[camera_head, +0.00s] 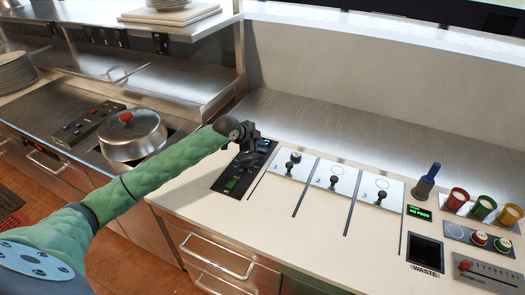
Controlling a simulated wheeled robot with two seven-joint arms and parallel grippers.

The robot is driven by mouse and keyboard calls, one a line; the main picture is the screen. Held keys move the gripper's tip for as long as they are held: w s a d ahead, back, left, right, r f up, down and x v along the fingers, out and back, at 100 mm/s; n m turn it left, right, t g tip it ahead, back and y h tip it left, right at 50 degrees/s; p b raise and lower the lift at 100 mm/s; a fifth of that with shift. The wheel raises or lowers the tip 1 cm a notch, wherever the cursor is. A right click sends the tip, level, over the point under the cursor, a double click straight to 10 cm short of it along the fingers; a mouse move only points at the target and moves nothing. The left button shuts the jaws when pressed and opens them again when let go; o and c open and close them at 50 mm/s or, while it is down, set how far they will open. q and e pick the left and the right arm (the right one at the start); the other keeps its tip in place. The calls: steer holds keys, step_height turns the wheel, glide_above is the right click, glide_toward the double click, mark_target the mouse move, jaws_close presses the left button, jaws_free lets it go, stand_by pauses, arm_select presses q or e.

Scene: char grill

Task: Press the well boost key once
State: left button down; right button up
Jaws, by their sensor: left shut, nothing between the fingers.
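My left arm reaches in from the lower left in a green padded sleeve. Its dark gripper (250,143) is shut and empty, over the upper part of a black control panel (222,186) on the white counter. No key label is readable, so I cannot tell which one is the well boost key. My right gripper is not in view.
Right of the panel are several white plates with black levers (336,179), a blue-handled tool (428,173), coloured cups (483,207), round buttons (479,238), a red slider (465,265) and a waste opening (425,251). A lidded pot (133,140) stands at left. The front counter is clear.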

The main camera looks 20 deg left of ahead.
arm_select(q)
steer(key=shift+f, duration=0.15)
steer(key=shift+f+b, duration=0.25)
steer(key=shift+b, duration=0.05)
stand_by(0.3)
stand_by(0.3)
steer(key=shift+f, duration=0.4)
stand_by(0.4)
stand_by(0.3)
steer(key=shift+r, duration=0.8)
